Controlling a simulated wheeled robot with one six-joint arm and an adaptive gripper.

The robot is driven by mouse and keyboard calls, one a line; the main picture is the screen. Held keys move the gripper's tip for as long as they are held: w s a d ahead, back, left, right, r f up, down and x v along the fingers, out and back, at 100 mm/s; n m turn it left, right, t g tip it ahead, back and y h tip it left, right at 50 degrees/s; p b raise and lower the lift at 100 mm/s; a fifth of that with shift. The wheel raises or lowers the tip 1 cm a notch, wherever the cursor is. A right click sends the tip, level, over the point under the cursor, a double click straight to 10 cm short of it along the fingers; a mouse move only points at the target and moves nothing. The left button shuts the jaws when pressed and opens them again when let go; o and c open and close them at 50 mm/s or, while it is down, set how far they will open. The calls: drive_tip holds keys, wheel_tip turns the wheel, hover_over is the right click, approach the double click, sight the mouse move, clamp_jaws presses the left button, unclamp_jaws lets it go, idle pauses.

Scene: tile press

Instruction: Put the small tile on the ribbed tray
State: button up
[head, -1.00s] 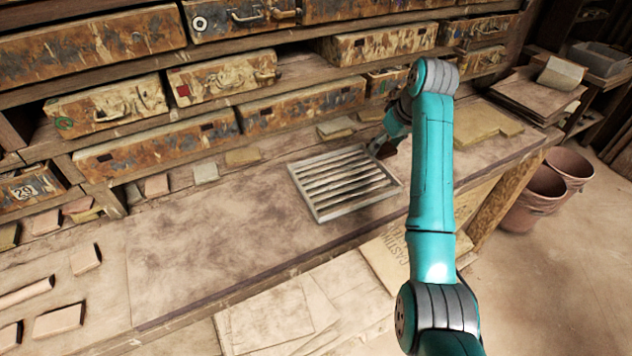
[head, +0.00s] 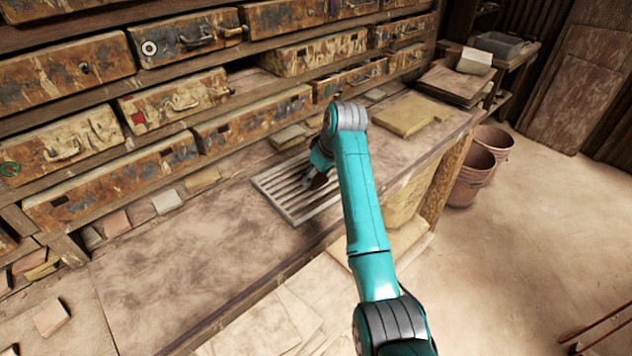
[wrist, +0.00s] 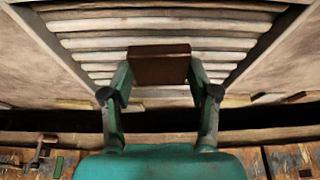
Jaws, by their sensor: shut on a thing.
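The small tile (wrist: 160,66) is a dark reddish-brown block. In the wrist view it sits between the two fingertips of my gripper (wrist: 160,72), which is shut on it. The ribbed tray (wrist: 160,25) lies behind the tile in that view, with pale slats running across. In the head view the tray (head: 275,203) is a pale framed grid flat on the bench, and my gripper (head: 313,180) with the tile (head: 320,181) is over its right part. My arm hides part of the tray. I cannot tell whether the tile touches the slats.
A wooden bench (head: 190,245) holds the tray, with clear room to its left. Worn drawers (head: 255,118) line the back. Loose tiles (head: 167,201) lie along the drawers. A yellowish slab (head: 403,115) lies right of my arm. Buckets (head: 478,172) stand on the floor at right.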

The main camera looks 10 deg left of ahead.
drive_tip(key=shift+f, duration=1.25)
drive_tip(key=shift+f, duration=0.1)
drive_tip(key=o, duration=1.2)
drive_tip(key=v, duration=1.2)
